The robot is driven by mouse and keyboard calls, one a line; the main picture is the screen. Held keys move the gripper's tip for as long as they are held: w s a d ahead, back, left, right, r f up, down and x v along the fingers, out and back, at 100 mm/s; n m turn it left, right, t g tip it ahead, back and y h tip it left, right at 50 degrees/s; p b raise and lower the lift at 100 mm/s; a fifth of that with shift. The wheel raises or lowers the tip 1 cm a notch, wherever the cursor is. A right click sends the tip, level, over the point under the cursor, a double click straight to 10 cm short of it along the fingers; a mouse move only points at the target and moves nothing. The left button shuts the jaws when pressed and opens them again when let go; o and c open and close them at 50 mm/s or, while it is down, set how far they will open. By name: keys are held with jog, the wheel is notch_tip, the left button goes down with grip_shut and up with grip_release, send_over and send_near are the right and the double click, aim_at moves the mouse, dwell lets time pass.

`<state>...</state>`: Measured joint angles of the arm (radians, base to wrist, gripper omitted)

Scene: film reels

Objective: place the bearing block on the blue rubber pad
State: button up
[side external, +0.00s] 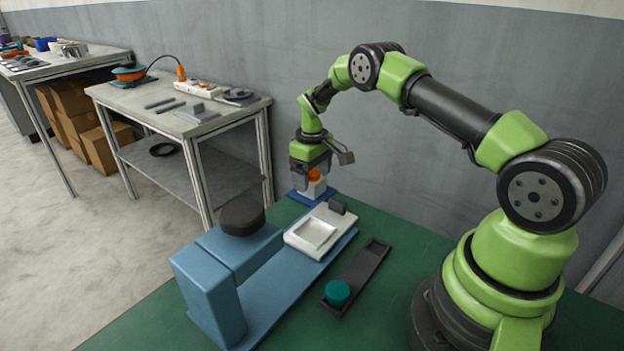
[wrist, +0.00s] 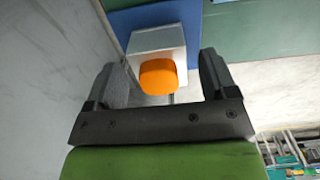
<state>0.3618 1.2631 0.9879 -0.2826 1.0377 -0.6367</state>
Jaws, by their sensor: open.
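The bearing block looks like a pale grey-white block (side external: 313,188) with an orange cap on top. It stands upright on the blue rubber pad (side external: 325,196) at the far end of the green table. In the wrist view the block (wrist: 156,40) appears over the blue pad (wrist: 193,25), with its orange cap (wrist: 158,78) toward me. My gripper (side external: 311,180) is low over the pad. In the wrist view my gripper (wrist: 160,62) has its fingers apart on either side of the block, with visible gaps. The block's underside is hidden.
A white fixture with a square recess (side external: 290,241) sits on a blue machine base (side external: 262,302) carrying a dark round part (side external: 242,215). A narrow black tray (side external: 362,272) holds a teal cap (side external: 337,293). A grey bench (side external: 150,92) stands beyond the table.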

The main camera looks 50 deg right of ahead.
notch_tip(320, 180, up, 11)
jog(key=s+a+r+m+t, duration=0.1)
jog(key=s+a+r+t, duration=0.1)
jog(key=s+a+r, duration=0.45)
jog(key=s+a+r+m+t, duration=0.1)
jog(key=a+r, duration=0.2)
jog(key=r, duration=0.6)
jog(key=s+a+m+t+y, duration=0.1)
jog(key=s+a, duration=0.3)
jog(key=s, duration=0.5)
jog(key=s+a+r+m+t+y, duration=0.1)
jog(key=s+a+t, duration=0.2)
jog(key=s, duration=0.6)
jog(key=shift+a+r, duration=0.3)
jog(key=shift+a, duration=0.4)
